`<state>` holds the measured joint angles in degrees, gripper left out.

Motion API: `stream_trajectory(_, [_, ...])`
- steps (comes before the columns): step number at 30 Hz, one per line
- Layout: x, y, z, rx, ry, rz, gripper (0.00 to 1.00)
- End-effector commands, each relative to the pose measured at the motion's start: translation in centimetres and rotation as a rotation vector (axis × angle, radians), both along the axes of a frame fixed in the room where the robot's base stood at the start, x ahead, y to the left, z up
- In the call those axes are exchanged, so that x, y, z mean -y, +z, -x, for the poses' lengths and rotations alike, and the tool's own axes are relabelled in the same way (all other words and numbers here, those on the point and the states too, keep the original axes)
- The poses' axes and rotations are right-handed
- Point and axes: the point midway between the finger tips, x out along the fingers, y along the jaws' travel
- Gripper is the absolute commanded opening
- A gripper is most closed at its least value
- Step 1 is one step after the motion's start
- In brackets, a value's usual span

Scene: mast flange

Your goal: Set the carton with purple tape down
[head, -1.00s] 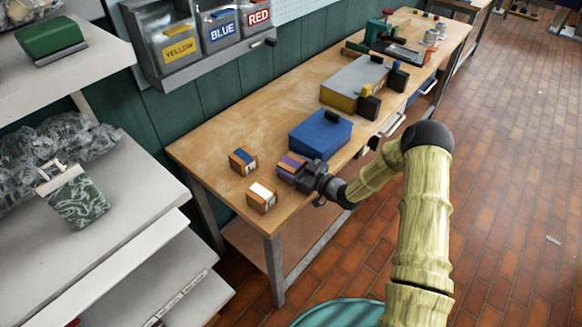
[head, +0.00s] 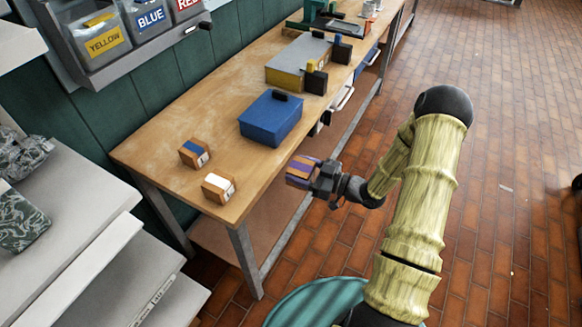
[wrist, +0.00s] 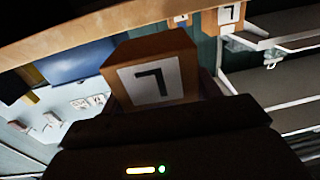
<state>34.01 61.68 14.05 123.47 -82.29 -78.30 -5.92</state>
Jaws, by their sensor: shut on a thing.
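The carton with purple tape (head: 301,171) is brown and held in my gripper (head: 318,176), beyond the front edge of the workbench in the head view. It also shows in the wrist view (wrist: 155,75) with a white label marked with a black 7-like figure. My gripper is shut on it. Its contact with the bench cannot be seen; it looks apart from the benchtop. A carton with blue tape (head: 195,152) and a carton with white tape (head: 218,187) stand on the near left end of the workbench (head: 160,142).
A blue box (head: 270,118) with a dark handle stands on the bench behind the cartons. A grey and yellow box (head: 298,62) stands farther back. Labelled bins (head: 105,38) hang on the wall. Grey shelves (head: 75,215) are at left. Bare benchtop lies around the cartons.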

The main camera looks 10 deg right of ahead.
Motion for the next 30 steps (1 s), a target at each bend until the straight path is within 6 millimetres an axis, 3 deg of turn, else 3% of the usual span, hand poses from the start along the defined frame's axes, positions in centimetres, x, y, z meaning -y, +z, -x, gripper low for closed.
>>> stream_trajectory(23, [-0.06, 0.04, -0.06, 0.0, -0.007, -0.001, 0.32])
stream_trajectory(30, [-0.08, -0.7, -0.34, -0.007, -0.135, -0.006, 0.32])
